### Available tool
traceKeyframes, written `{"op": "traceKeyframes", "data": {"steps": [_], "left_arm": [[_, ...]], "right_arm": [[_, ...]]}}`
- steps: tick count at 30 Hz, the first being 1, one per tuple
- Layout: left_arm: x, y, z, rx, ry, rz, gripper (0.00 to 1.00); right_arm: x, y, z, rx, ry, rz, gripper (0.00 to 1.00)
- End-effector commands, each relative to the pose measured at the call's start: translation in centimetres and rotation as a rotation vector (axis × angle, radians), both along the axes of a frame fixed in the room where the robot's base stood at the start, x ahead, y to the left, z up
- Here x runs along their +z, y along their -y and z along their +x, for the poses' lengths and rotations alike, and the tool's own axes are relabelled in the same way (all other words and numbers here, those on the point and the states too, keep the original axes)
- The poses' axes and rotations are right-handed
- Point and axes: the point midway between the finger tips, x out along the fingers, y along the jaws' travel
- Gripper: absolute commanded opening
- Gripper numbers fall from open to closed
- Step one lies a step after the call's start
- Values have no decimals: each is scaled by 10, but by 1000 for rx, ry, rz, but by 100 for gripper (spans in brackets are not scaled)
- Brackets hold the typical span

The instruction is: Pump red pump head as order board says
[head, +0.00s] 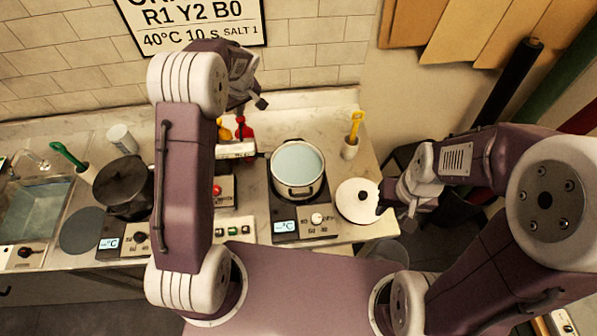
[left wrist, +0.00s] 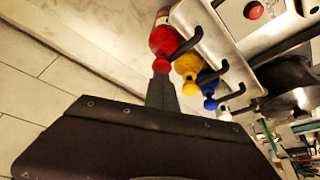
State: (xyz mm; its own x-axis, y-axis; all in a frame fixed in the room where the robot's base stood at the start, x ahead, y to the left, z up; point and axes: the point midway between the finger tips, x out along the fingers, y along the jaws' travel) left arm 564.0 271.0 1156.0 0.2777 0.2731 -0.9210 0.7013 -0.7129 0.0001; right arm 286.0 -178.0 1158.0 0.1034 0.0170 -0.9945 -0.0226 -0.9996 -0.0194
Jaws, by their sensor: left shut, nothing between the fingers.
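The red pump head (left wrist: 163,40) is at the top of the left wrist view, the first in a row with a yellow pump head (left wrist: 187,66) and a blue pump head (left wrist: 207,77). In the head view the red pump (head: 245,129) stands behind the white rack, partly hidden by my left arm. My left gripper (head: 261,102) is shut and empty, just above and behind it; its fingertips (left wrist: 161,72) appear close to the red head, contact unclear. The order board (head: 195,22) reads R1 Y2 B0, 40°C 10 s SALT 1. My right gripper (head: 395,212) looks open and empty, beside the pot lid.
A pot of pale liquid (head: 298,167) sits on a hot plate (head: 285,226). The white lid (head: 357,201) lies to its right, near a cup with a yellow tool (head: 354,128). A dark pot (head: 123,185) and the sink (head: 35,205) are on the left.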

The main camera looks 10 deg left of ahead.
Motion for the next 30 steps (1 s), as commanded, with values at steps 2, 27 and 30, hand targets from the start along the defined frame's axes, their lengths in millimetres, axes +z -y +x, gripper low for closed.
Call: {"op": "traceKeyframes", "data": {"steps": [2,27,30], "left_arm": [[-5,0,0,0,0,0,0],[-19,0,-1,0,-5,-1,0],[-12,0,-1,1,-5,-1,0]], "right_arm": [[-5,0,0,0,0,0,36],[-18,0,0,0,0,0,36],[-13,0,0,0,0,0,36]]}}
